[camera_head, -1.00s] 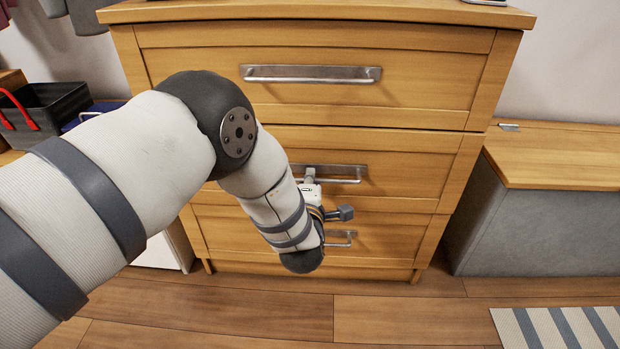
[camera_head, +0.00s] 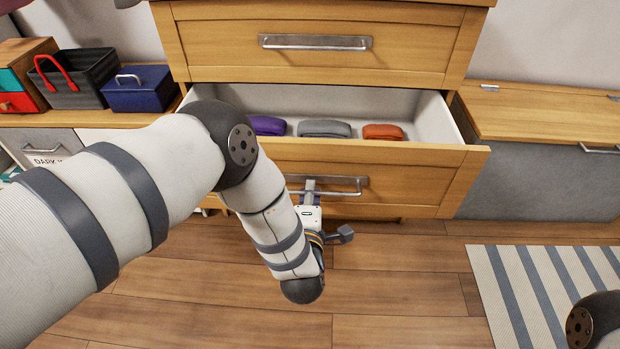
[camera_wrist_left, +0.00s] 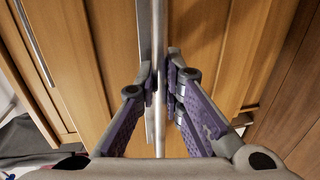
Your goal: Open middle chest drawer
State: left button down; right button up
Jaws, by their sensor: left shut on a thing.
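The wooden chest has a middle drawer (camera_head: 400,175) that stands pulled well out, its white inside showing. In it lie a purple folded item (camera_head: 267,125), a grey one (camera_head: 325,128) and an orange one (camera_head: 383,132). My left gripper (camera_head: 311,184) is at the drawer's metal bar handle (camera_head: 345,181). In the left wrist view its purple-lined fingers (camera_wrist_left: 162,82) are shut on the handle bar (camera_wrist_left: 158,40). The top drawer (camera_head: 420,45) is closed. The bottom drawer is mostly hidden behind the middle one. A dark joint of my right arm shows at the lower right; its gripper is out of view.
A low bench with a wooden lid (camera_head: 530,115) stands right of the chest. A striped rug (camera_head: 510,285) lies on the floor at right. A black basket (camera_head: 75,80) and a blue box (camera_head: 140,90) sit at left. The wooden floor before the chest is clear.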

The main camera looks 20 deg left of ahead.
pick_arm(q)
jog(key=shift+v, duration=0.9)
pick_arm(e)
jog(key=shift+s+d+r, duration=0.1)
jog(key=shift+s+r, duration=0.15)
jog(key=shift+s, duration=0.1)
pick_arm(q)
jog(key=shift+f, duration=0.1)
jog(key=c, duration=1.7)
grip_release()
jog(key=shift+s, duration=0.1)
jog(key=v, duration=1.2)
